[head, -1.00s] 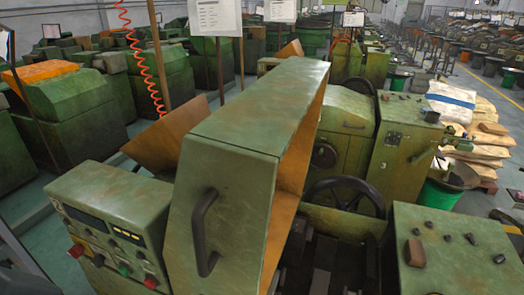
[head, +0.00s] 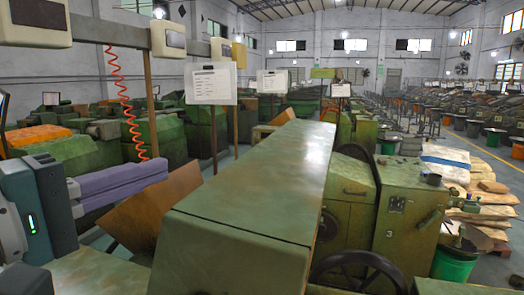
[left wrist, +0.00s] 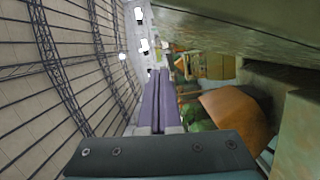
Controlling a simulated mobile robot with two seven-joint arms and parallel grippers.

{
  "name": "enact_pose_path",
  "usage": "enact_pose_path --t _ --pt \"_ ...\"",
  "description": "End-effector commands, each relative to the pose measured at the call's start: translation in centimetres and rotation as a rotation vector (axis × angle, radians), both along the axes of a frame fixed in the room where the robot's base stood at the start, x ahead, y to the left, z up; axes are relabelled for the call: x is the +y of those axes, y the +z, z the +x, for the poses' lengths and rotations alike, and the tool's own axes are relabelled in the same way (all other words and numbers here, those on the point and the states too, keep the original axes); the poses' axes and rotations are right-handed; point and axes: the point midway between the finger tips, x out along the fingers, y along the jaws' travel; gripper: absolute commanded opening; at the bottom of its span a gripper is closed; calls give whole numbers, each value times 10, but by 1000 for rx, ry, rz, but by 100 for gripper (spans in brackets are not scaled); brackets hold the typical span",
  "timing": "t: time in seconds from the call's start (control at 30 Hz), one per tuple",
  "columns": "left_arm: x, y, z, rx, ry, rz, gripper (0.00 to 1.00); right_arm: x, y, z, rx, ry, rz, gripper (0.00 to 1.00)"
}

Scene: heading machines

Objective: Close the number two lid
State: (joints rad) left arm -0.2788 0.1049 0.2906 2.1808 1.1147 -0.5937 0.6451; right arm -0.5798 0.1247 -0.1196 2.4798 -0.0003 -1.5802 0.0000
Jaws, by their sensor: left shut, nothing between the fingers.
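The fingers also show in the left wrist view (left wrist: 158,85), side by side. A broad green surface, probably the lid (left wrist: 240,35), lies beside them there. My right gripper is not in view.
A brown tilted panel (head: 150,210) stands between the gripper and the lid. A black handwheel (head: 358,272) is at lower right.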

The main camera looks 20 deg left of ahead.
Motion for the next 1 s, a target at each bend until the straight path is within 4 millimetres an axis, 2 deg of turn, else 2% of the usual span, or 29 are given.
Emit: enact_pose_path --t 0.03,0.17,0.3,0.43,1.0 --pt "-4 6 11 -1 -1 -2 0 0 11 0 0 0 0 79" --pt "-12 4 34 1 -2 -2 0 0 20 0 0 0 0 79" --pt "-34 0 29 3 -1 -2 0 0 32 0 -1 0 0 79" --pt "-45 -3 29 3 -1 0 0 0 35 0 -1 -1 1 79" --pt "-50 -7 31 0 -2 14 0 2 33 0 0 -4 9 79"
